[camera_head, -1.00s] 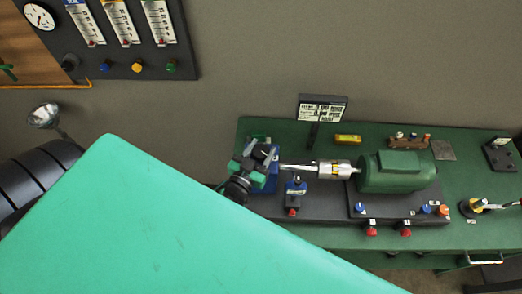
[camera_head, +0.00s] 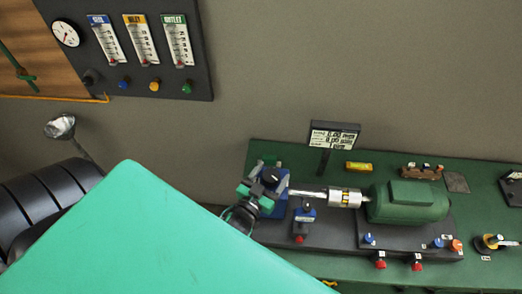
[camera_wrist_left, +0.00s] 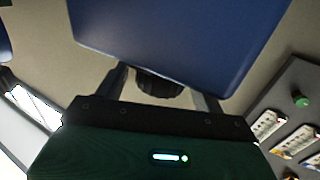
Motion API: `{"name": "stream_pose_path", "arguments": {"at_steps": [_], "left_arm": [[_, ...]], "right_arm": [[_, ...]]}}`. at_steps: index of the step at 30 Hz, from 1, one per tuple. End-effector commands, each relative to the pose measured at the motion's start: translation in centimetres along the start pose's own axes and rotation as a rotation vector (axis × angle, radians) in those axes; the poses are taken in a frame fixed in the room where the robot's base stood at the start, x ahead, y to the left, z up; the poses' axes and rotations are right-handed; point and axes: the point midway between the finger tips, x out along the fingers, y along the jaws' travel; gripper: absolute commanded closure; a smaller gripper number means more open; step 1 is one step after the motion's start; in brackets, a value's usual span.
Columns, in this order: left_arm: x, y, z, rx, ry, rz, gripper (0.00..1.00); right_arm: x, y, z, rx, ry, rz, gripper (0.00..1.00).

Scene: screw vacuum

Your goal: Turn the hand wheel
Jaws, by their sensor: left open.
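The hand wheel seems to be the dark round knob (camera_head: 271,175) on the blue pump body (camera_head: 281,192) at the left end of the green bench. In the left wrist view a black ribbed knob (camera_wrist_left: 160,84) shows under a large blue block (camera_wrist_left: 175,35). My left gripper (camera_head: 260,188) is at the pump's left front, close to the knob. In the left wrist view my left gripper (camera_wrist_left: 162,88) is open, with one finger on each side of the ribbed knob. Whether the fingers touch it cannot be told. My right gripper is not in view.
A shaft coupling (camera_head: 345,197) joins the pump to a green motor (camera_head: 408,202). A small display sign (camera_head: 334,135) stands behind. A gauge panel (camera_head: 190,85) hangs on the wall at upper left.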

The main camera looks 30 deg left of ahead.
Motion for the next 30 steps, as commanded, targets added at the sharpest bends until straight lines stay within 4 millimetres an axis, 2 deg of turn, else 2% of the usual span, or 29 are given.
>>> {"name": "stream_pose_path", "arguments": {"at_steps": [7, 21, 30], "left_arm": [[-3.4, 0.0, 0.5, -0.001, -0.003, 0.000, 0.31], [-10.9, 0.0, 0.3, -0.001, -0.001, -0.001, 0.31], [-13.2, 0.0, 0.1, 0.000, 0.000, 0.000, 0.31]], "right_arm": [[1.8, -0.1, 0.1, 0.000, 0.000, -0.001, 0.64], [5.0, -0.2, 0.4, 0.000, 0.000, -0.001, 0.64], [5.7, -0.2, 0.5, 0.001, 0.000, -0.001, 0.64]]}}
